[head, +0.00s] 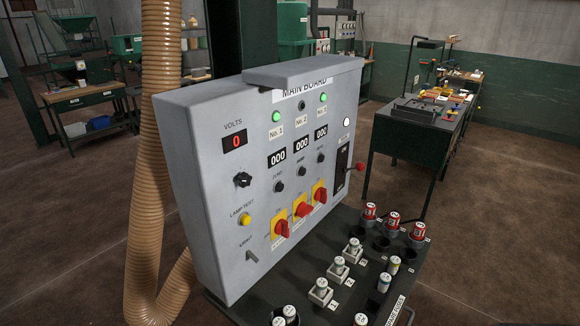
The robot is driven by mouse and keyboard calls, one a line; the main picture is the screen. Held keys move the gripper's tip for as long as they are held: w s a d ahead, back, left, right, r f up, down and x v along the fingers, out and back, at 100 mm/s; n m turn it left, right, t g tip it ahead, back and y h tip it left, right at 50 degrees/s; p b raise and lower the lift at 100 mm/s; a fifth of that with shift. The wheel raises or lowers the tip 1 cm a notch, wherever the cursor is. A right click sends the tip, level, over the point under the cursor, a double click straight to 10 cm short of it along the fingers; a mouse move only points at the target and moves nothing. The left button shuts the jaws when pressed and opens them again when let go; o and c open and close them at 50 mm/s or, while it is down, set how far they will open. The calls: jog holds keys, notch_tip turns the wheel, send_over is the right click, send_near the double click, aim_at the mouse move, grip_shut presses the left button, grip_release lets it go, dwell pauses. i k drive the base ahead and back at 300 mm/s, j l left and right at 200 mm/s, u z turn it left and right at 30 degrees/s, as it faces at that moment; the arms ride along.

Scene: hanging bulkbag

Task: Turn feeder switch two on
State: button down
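The grey main board (205,190) stands upright on a dark bench. Three red rotary switches on yellow plates sit low on its face: left (281,229), middle (302,209) and right (319,194). The middle handle lies more crosswise than the outer two, which look closer to upright. Their plate labels are too small to read. Above, the lamp over No. 1 (276,116) and the right lamp (323,98) glow green; the No. 2 lamp (301,105) is dark. My gripper is not in view.
The board also carries a red volts display (234,141), black knobs, a yellow lamp test button (244,219) and a red-knobbed lever (359,167) at its right. Several fuses and holders crowd the bench (345,235) in front. A ribbed hose (155,130) hangs at left.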

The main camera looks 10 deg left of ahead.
aim_at(303, 209)
jog(key=i+l+u, duration=0.1)
jog(key=i+l, duration=0.2)
jog(key=i+l+u, duration=0.1)
jog(key=i+l, duration=0.15)
jog(key=l, duration=0.25)
jog(key=i+l+u, duration=0.1)
jog(key=i+l, duration=0.15)
jog(key=l, duration=0.2)
